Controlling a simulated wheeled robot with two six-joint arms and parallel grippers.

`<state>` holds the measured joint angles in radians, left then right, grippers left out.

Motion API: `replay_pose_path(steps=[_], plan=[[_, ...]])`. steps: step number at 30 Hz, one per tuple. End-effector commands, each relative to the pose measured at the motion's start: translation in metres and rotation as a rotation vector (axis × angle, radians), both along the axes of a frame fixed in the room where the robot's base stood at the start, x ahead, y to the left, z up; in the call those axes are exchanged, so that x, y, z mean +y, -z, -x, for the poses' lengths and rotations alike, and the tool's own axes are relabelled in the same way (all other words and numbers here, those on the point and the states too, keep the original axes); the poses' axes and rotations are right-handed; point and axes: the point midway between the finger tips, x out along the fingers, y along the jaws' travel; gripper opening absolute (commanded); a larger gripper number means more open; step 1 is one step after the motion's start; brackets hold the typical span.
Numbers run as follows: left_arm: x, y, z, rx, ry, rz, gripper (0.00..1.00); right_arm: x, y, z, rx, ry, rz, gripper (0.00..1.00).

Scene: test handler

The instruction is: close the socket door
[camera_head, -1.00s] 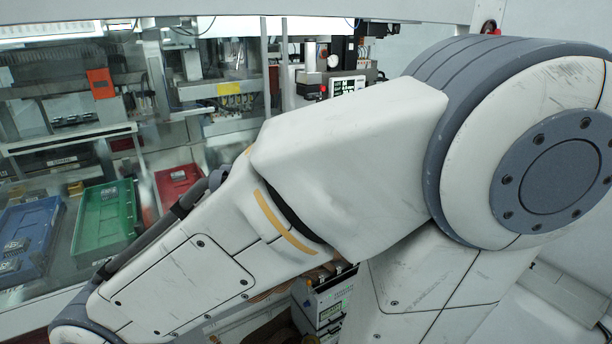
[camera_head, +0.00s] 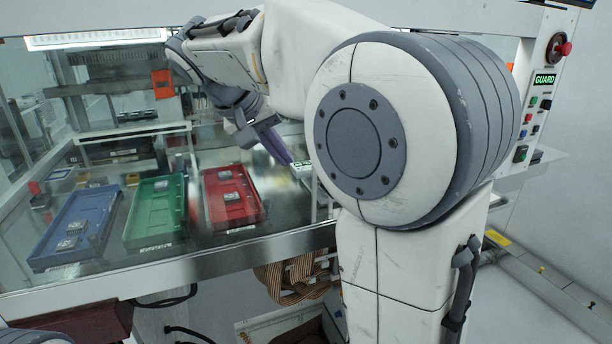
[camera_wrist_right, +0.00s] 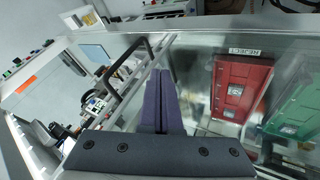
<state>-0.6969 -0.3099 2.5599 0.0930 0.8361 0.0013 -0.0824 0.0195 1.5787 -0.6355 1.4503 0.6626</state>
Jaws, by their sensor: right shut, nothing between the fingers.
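My right gripper (camera_head: 272,145) reaches down over the handler's deck in the head view, to the right above the red tray. In the right wrist view its two purple fingers (camera_wrist_right: 160,102) lie together with nothing between them. A dark bar handle (camera_wrist_right: 126,76) shows just left of the fingers in that view; I cannot tell whether it touches them. I cannot make out the socket door for certain in either view; my right arm covers much of the machine's middle and right in the head view. My left gripper is not in view.
A blue tray (camera_head: 50,246), a green tray (camera_head: 139,232) and a red tray (camera_head: 216,216) hold small parts on the deck. A REJECT label (camera_wrist_right: 240,51) is beside the red tray. A control panel with a red button (camera_head: 565,48) stands at the right.

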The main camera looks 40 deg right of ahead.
Motion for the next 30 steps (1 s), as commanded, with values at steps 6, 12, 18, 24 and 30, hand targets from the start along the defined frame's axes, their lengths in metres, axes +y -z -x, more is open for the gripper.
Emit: replay_pose_path(steps=[6, 12, 18, 24, 30], plan=[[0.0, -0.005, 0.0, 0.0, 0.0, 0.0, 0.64, -0.019, 0.016, -0.003, -0.001, 0.018, 0.007, 0.0], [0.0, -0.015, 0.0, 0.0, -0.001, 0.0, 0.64, -0.044, 0.05, -0.009, 0.002, 0.017, 0.006, 0.0], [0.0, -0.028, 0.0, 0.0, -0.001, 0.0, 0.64, -0.069, 0.073, -0.01, -0.004, 0.017, 0.005, 0.0], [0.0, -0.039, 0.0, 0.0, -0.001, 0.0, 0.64, -0.091, 0.074, 0.0, -0.005, 0.013, 0.004, 0.0], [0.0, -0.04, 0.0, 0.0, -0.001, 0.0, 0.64, -0.097, 0.076, 0.002, -0.006, 0.01, 0.004, 0.0]])
